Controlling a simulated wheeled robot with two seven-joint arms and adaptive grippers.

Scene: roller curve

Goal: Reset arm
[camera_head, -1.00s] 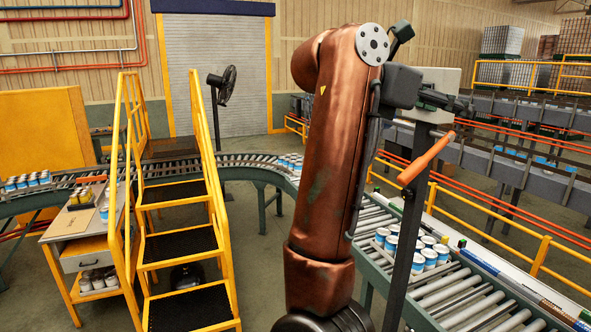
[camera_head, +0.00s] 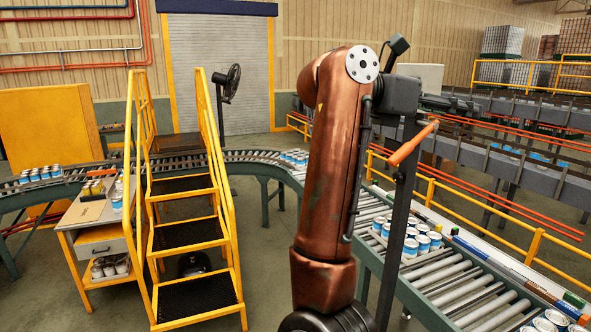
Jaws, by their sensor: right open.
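My copper-coloured right arm (camera_head: 333,165) stands upright in the middle of the head view. Its upper joint with a round bolted flange (camera_head: 362,64) is near the top. My right gripper (camera_head: 452,103) appears small and dark beyond the arm's top, pointing right, partly lost against the conveyors behind. Its jaws are open, and I see nothing between them. My left arm and left gripper are not in view.
A roller conveyor (camera_head: 455,290) curves from the left behind yellow stairs (camera_head: 185,235) to the lower right. It carries white-and-blue cans (camera_head: 415,240). A side table (camera_head: 92,212) stands left of the stairs. A dark post (camera_head: 398,225) with an orange handle (camera_head: 413,143) stands beside my arm.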

